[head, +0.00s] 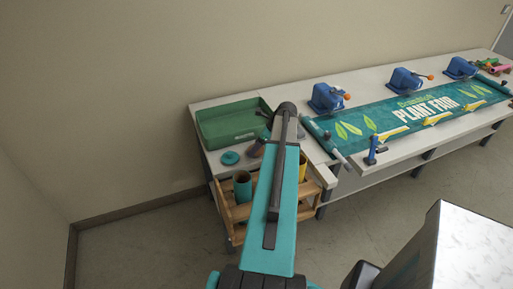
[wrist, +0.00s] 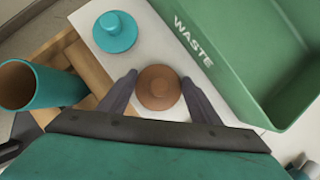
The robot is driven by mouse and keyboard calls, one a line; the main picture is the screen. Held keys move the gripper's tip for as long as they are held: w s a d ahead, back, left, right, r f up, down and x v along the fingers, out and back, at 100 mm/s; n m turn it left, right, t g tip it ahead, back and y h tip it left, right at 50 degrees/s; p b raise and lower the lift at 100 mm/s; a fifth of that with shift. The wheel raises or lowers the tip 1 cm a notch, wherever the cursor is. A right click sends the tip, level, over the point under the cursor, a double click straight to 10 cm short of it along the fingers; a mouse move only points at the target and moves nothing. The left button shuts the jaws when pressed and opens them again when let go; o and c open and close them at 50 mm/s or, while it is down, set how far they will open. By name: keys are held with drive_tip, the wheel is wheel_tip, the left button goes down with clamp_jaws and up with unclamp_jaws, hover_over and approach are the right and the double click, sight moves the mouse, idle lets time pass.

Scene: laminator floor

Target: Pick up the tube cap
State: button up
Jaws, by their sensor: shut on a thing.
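A round brown cap (wrist: 158,86) with a raised knob sits between the two fingers of my gripper (wrist: 159,80) in the wrist view. The fingers are shut on it from both sides. A round teal cap (wrist: 115,32) with a knob lies apart on the white tabletop, up and left of the gripper; it also shows in the head view (head: 230,158). In the head view my gripper (head: 260,144) is low over the table's near left part, largely behind my arm, and the brown cap is hidden there.
A green tray (head: 232,122), marked WASTE in the wrist view (wrist: 240,60), stands just beyond the caps. A wooden crate (head: 238,212) at the table's front holds a teal tube (head: 242,188) and a yellow tube (head: 302,168). A banner (head: 400,118) and blue clamps lie right.

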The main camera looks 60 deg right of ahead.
drive_tip(key=shift+r+b, duration=1.4)
drive_tip(key=shift+r, duration=3.4)
drive_tip(key=shift+r, duration=0.25)
drive_tip(key=shift+w, duration=0.1)
